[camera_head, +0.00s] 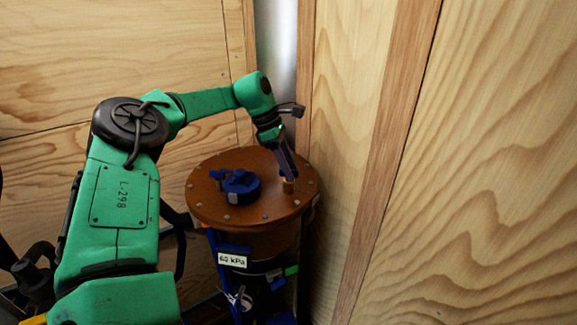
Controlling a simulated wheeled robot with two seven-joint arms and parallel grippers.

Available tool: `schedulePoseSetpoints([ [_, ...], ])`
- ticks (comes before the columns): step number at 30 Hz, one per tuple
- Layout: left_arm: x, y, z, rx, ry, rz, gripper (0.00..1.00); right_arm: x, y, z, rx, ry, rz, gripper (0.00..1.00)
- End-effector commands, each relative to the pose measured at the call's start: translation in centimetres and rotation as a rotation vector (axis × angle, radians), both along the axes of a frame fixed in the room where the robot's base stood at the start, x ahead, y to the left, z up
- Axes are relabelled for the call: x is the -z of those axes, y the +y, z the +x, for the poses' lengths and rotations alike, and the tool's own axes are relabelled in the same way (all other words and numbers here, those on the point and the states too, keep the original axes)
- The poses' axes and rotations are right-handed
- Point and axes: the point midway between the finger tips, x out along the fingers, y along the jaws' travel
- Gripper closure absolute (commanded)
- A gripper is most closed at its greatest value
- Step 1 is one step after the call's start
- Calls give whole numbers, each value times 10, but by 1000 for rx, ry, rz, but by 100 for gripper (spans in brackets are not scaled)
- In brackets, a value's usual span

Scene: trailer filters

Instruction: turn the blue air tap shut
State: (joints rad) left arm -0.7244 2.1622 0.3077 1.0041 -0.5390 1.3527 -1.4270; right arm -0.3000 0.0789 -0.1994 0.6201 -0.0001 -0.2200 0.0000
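A blue knob-like fitting (240,187) sits on top of a round brown lid (255,220), left of its middle. A smaller blue piece stands at its left. It looks like the blue air tap, but I cannot be sure which way it is turned. My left gripper (288,175) points down over the right part of the lid, to the right of the blue fitting and apart from it. Its dark blue fingers end at a short tan stub (289,186) on the lid. I cannot tell whether they hold it. My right gripper is not in view.
Below the lid is a dark drum body with a "60 kPa" label (232,260), blue parts and a green piece (291,270). Wooden walls (350,110) stand close behind and to the right, with a narrow pale gap at the corner. Several bolts ring the lid.

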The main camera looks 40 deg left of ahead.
Motion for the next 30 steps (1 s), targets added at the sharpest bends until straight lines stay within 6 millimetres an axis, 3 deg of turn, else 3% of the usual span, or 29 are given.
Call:
schedulePoseSetpoints([
  [5,-10,4,-1,-2,-5,3,55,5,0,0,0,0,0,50],
  [8,-27,10,-4,-3,-7,3,55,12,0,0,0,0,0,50],
  [14,-85,29,-14,-3,-4,6,55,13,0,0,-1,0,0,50],
  [18,-122,40,-21,-2,2,4,55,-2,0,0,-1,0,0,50],
  [22,-134,45,-24,0,2,2,55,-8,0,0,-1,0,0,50],
  [30,-134,45,-25,3,2,1,55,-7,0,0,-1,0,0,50],
])
